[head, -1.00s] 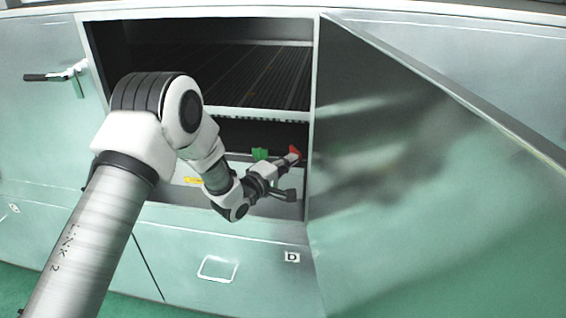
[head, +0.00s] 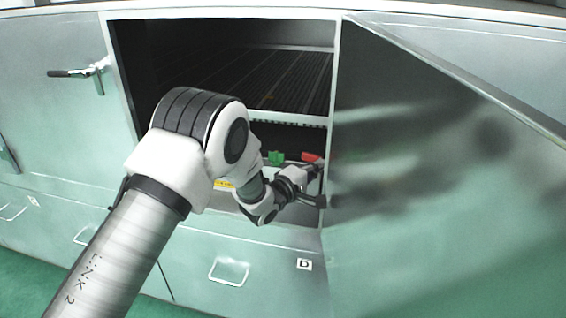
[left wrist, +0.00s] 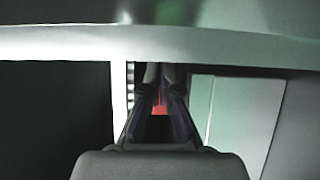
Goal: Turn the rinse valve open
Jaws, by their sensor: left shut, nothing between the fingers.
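Inside the open cabinet, in the lower bay, a red handle (head: 311,157) and a green handle (head: 276,158) show side by side. I cannot tell from any label which one is the rinse valve. My left gripper (head: 319,168) is shut and empty, close to the red handle and near the opening's right edge. Whether it touches the handle I cannot tell. In the left wrist view the dark fingers of the left gripper (left wrist: 161,74) point away from me, with a patch of red (left wrist: 158,108) showing between them. My right gripper is not in view.
The open cabinet door (head: 430,190) stands just right of my left gripper. A slatted rack (head: 250,75) fills the upper bay. The frame's right post (head: 329,120) is close to the gripper. A yellow label (head: 223,184) sits on the lower edge.

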